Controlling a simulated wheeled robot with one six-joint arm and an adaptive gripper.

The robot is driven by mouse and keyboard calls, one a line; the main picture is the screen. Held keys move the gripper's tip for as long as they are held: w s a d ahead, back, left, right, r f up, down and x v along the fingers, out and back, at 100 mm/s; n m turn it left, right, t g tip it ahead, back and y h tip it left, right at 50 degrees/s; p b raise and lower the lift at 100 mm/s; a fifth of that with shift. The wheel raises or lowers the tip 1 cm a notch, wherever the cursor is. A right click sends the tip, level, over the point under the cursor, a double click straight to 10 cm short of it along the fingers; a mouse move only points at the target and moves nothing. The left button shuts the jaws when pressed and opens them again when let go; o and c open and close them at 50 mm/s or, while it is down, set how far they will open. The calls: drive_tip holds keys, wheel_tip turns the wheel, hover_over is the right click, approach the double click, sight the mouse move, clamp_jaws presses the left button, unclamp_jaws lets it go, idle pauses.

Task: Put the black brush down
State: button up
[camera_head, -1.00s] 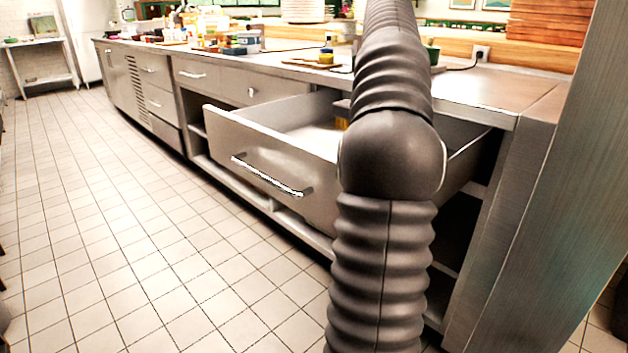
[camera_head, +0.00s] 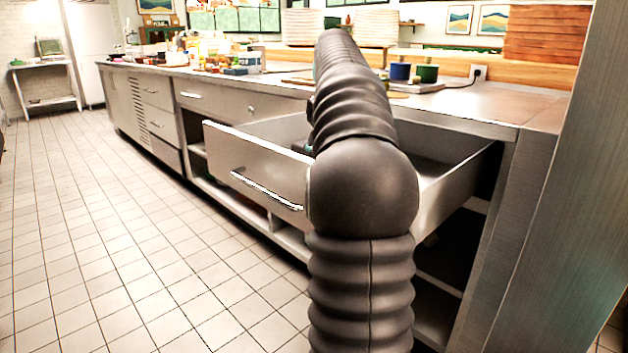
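The black brush cannot be made out in the camera_head view. My dark ribbed arm fills the middle of the picture and reaches over an open metal drawer (camera_head: 232,150). My gripper is hidden behind the arm, so neither its fingers nor anything in them shows. The drawer is pulled far out, with a bar handle (camera_head: 265,189) on its front. Much of its inside is covered by my arm. A small dark part and a teal spot show at the arm's left edge, too small to identify.
A long steel counter (camera_head: 480,111) runs above the drawer. A blue cup (camera_head: 400,72) and a green cup (camera_head: 427,73) stand on it right of my arm. Several bottles and boxes stand farther left. A metal panel closes off the right. The tiled floor (camera_head: 130,220) at left is clear.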

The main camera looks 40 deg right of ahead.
drive_tip(key=shift+w+a+f, duration=0.45)
drive_tip(key=shift+w+a, duration=0.1)
drive_tip(key=shift+a, duration=0.1)
drive_tip(key=shift+f+b, duration=0.35)
drive_tip(key=shift+f, duration=1.5)
drive_tip(key=shift+f, duration=0.1)
drive_tip(key=o, duration=1)
drive_tip(key=shift+f, duration=0.1)
drive_tip(key=shift+f+b, duration=0.1)
drive_tip(key=shift+b, duration=0.4)
drive_tip(key=r+p, duration=0.1)
drive_tip(key=r, duration=0.3)
drive_tip(key=s+r+p, duration=0.1)
drive_tip(key=r+p, duration=0.1)
drive_tip(key=r, duration=0.3)
drive_tip(key=r+p, duration=0.2)
drive_tip(key=r, duration=0.3)
drive_tip(key=shift+s, duration=0.25)
